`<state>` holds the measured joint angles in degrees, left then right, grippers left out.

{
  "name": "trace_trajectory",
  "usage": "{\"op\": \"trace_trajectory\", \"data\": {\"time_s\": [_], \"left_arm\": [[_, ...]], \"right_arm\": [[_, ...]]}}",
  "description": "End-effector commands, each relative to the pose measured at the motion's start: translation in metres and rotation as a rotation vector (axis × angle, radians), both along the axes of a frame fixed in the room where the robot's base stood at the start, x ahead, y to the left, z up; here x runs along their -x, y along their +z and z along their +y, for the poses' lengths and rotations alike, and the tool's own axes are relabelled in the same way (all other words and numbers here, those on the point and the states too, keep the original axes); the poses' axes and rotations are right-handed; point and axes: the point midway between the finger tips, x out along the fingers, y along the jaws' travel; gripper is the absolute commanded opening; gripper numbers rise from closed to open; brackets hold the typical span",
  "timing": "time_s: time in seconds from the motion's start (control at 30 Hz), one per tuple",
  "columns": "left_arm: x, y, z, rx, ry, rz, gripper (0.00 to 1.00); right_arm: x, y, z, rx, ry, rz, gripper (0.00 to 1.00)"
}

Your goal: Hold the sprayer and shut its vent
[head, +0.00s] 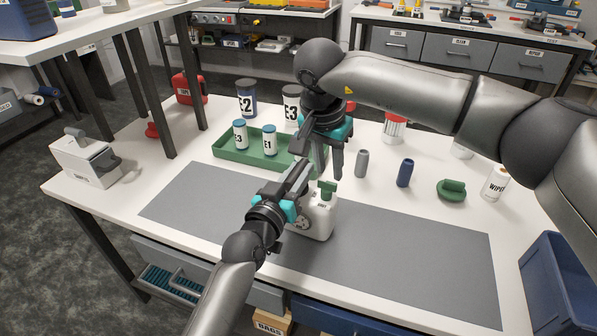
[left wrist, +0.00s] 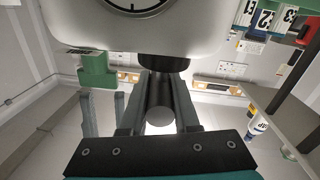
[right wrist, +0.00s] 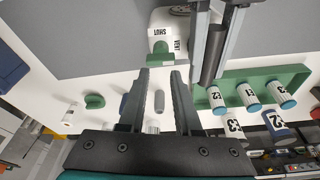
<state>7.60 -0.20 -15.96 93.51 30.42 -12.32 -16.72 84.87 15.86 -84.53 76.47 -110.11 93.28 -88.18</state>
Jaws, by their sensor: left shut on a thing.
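The sprayer (head: 318,217) has a white body with a round dial and stands on the grey mat. My left gripper (head: 299,178) is shut on its dark cylindrical handle (left wrist: 160,105), seen between the fingers in the left wrist view. The green vent piece (head: 327,188) sticks up at the top of the sprayer. In the right wrist view the vent piece (right wrist: 160,50) is near a label reading VENT and SHUT; its exact setting I cannot tell. My right gripper (right wrist: 160,75) is open and empty, pointing down above the vent piece, apart from it.
A green tray (head: 232,152) with small labelled bottles lies behind the sprayer. A grey cylinder (head: 362,164), a blue cylinder (head: 405,173), a green object (head: 451,190) and a white wipes bottle (head: 495,183) stand to the right. The grey mat (head: 420,255) is clear at right.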

Motion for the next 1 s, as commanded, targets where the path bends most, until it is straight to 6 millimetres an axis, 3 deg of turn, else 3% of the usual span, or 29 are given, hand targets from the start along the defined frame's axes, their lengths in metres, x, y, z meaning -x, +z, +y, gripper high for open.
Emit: {"op": "trace_trajectory", "data": {"time_s": [1.0], "left_arm": [[0.0002,-0.0011,0.0000,0.000,0.000,0.002,0.00]], "right_arm": [[-0.0001,0.0000,0.0004,0.000,-1.227,0.001,0.33]]}}
